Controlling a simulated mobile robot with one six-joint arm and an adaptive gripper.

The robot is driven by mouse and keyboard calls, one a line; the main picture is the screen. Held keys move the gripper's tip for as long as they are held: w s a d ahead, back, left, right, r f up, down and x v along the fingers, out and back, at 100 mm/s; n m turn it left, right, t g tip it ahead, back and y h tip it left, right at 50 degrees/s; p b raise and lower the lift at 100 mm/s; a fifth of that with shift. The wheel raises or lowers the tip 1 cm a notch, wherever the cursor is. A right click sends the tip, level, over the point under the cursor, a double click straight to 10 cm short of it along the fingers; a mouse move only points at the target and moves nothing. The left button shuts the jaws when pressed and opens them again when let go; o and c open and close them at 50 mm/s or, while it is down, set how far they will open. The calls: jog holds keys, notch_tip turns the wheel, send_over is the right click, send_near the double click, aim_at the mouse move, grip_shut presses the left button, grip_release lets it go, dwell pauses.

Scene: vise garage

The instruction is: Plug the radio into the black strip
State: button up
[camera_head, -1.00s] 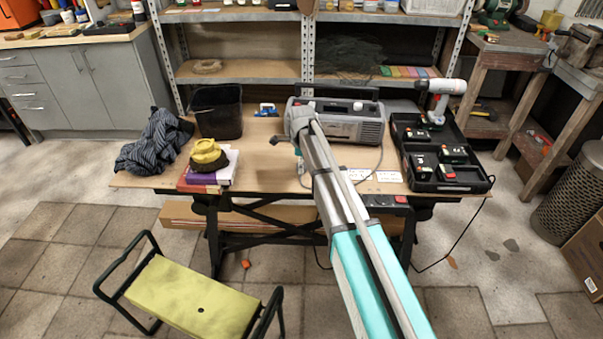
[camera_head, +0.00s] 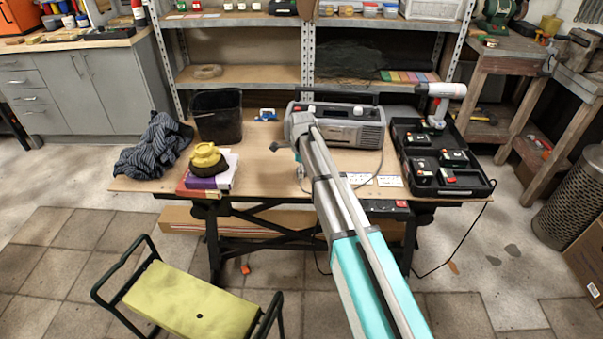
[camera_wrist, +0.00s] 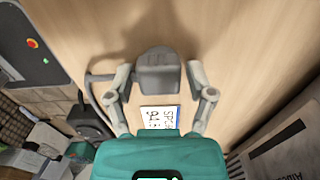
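The grey radio (camera_head: 345,125) stands at the back of the workbench, its front facing me; part of it shows at the lower right of the wrist view (camera_wrist: 275,152). Its grey plug (camera_wrist: 157,72) is in the wrist view, with a cord leading left. My gripper (camera_wrist: 159,74) has one finger on each side of the plug, with a narrow gap showing at both sides. The black strip (camera_head: 390,206) with red parts lies at the bench's front edge; a dark panel with a red button shows upper left in the wrist view.
An open black tool case (camera_head: 435,160) with a drill (camera_head: 441,100) stands on the right of the bench. A black bin (camera_head: 217,115), striped cloth (camera_head: 155,147) and books with a yellow-and-brown item (camera_head: 206,160) are left. A yellow-green stool (camera_head: 185,300) stands in front.

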jog(key=c, duration=0.6)
jog(key=shift+r, duration=0.15)
notch_tip(320, 180, up, 3)
jog(key=p, duration=0.3)
jog(key=shift+s+d+r+p, duration=0.6)
jog(key=shift+s+r+p, duration=1.05)
jog(key=shift+s, duration=0.6)
jog(key=shift+s+d+r+p, duration=0.55)
jog(key=shift+s+r+p, duration=1.1)
jog(key=shift+s, duration=0.65)
jog(key=shift+s+d+r+p, duration=0.6)
jog(key=shift+s+r+p, duration=1.05)
jog(key=shift+s, duration=0.6)
jog(key=shift+a+f, duration=0.1)
jog(key=shift+a, duration=0.05)
